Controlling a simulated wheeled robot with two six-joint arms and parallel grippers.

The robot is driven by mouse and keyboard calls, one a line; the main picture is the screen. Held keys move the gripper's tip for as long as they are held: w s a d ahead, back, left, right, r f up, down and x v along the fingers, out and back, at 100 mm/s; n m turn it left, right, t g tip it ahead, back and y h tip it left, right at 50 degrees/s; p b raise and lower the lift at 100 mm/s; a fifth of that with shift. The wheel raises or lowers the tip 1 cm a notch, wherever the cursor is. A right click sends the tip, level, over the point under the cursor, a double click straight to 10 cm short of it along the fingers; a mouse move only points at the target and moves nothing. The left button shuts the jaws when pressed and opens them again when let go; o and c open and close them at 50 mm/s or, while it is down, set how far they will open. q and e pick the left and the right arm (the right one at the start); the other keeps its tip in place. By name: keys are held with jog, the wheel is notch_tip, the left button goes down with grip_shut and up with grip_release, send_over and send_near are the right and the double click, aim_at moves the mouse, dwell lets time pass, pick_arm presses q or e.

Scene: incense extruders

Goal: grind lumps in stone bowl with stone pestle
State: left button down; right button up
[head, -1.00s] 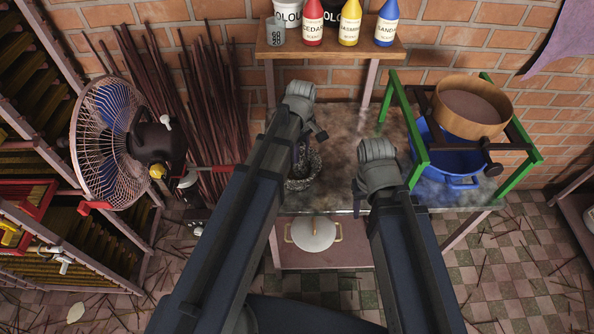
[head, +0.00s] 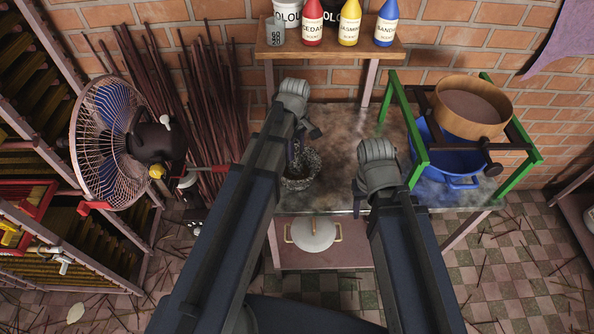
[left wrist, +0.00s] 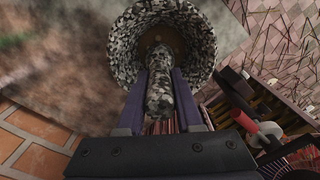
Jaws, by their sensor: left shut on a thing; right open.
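The speckled grey stone bowl (head: 299,180) stands on the table, partly hidden by my left arm. In the left wrist view its open mouth (left wrist: 201,42) faces me and shows a brownish inside; I cannot make out separate lumps. My left gripper (left wrist: 160,88) is shut on the speckled stone pestle (left wrist: 160,98), whose far end points into the bowl. Whether the pestle touches the bottom is unclear. In the head view my left gripper (head: 297,148) is over the bowl, mostly hidden by its wrist. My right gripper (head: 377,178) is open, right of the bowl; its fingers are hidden.
A green-framed stand (head: 416,150) at the right holds a round wooden sieve (head: 470,122) over a blue basin (head: 445,160). A shelf (head: 330,53) with bottles is behind. A fan (head: 105,140) and bundled sticks (head: 205,110) are at the left. The table's back middle is clear.

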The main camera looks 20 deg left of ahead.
pick_arm(q)
jog(key=shift+s+a, duration=0.1)
jog(key=shift+s, duration=0.15)
jog(key=shift+s+a, duration=0.15)
jog(key=shift+s, duration=0.2)
jog(key=shift+s+d, duration=0.4)
jog(key=shift+d, duration=0.1)
jog(key=shift+d, duration=0.1)
jog(key=shift+w+d, duration=0.2)
jog(key=shift+d, duration=0.25)
